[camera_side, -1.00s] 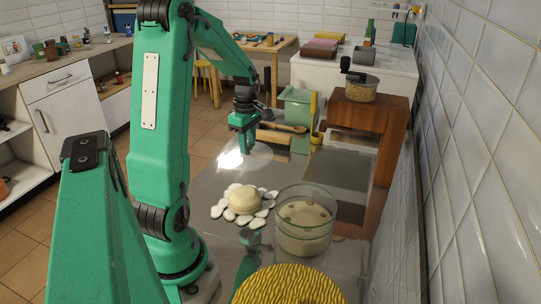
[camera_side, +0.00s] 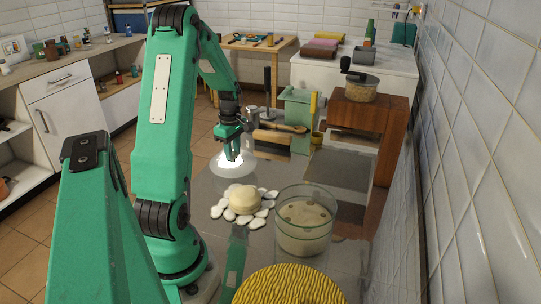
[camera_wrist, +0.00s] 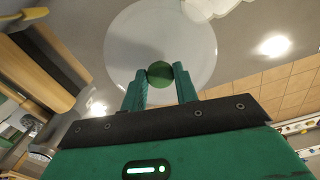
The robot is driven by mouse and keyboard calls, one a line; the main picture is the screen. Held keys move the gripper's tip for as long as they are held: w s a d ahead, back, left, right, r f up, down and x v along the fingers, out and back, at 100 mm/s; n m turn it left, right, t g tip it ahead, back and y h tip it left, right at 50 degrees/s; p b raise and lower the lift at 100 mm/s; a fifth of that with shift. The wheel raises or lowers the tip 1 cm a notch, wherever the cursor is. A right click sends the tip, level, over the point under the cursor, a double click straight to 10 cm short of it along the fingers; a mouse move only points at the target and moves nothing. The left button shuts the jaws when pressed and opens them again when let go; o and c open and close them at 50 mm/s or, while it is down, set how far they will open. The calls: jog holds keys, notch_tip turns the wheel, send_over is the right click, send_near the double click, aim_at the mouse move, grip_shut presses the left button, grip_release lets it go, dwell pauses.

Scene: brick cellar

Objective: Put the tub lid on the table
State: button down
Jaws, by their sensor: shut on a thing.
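The tub lid (camera_side: 222,168) is a pale, see-through disc over the far left part of the shiny grey table (camera_side: 215,184). In the wrist view the lid (camera_wrist: 128,45) is a wide disc with a round green knob (camera_wrist: 160,74) at its middle. My gripper (camera_side: 233,158) points down, and its two fingers (camera_wrist: 160,80) are shut on the knob. I cannot tell whether the lid's underside touches the table. A clear tub (camera_side: 305,228) with pale contents stands open nearer the camera, to the right.
A pale round lump (camera_side: 245,200) ringed by white petal-like pieces lies between lid and tub. A yellow ribbed round thing (camera_side: 290,286) is in front. Behind stand a green box (camera_side: 299,110), a wooden-handled tool (camera_side: 277,127) and a brown wooden stand (camera_side: 372,112).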

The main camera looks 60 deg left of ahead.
jog(key=shift+f, duration=1.05)
jog(key=shift+f, duration=0.2)
jog(key=c, duration=1.1)
grip_release()
jog(key=shift+r, duration=0.1)
notch_tip(320, 180, up, 12)
jog(key=shift+r, duration=0.1)
